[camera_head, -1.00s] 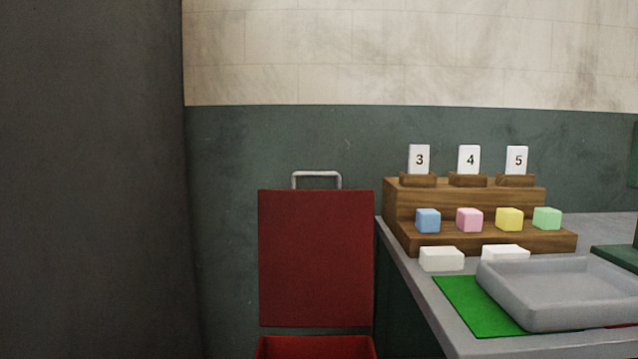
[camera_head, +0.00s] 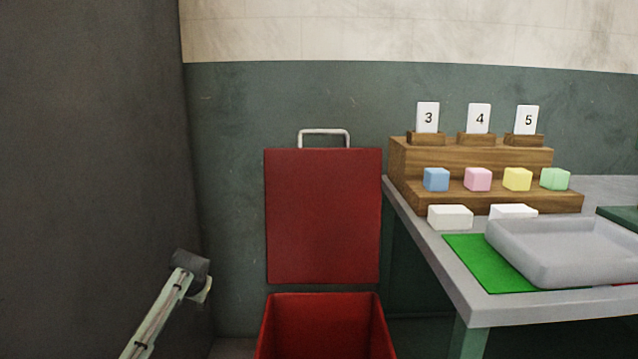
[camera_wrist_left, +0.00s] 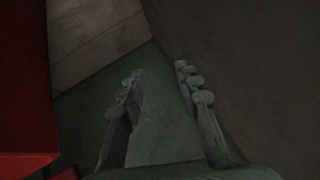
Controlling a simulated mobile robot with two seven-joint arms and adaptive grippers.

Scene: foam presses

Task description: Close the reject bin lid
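The red reject bin (camera_head: 326,325) stands on the floor left of the table, its open top facing up. Its red lid (camera_head: 323,215) stands upright behind the opening, with a metal handle (camera_head: 324,133) on its top edge. In the head view my left arm reaches up from the lower left, left of the bin and apart from it. In the left wrist view my left gripper (camera_wrist_left: 158,80) has its two fingers spread with nothing between them. Red surfaces of the bin or lid (camera_wrist_left: 22,100) fill the left edge there. My right gripper is out of view.
The grey table (camera_head: 450,270) on the right holds a wooden stepped rack (camera_head: 480,158) with numbered cards and several coloured cubes. A grey tray (camera_head: 570,250) partly covers a green mat (camera_head: 484,262). A dark wall or panel (camera_head: 85,130) stands at the left, close to my left arm.

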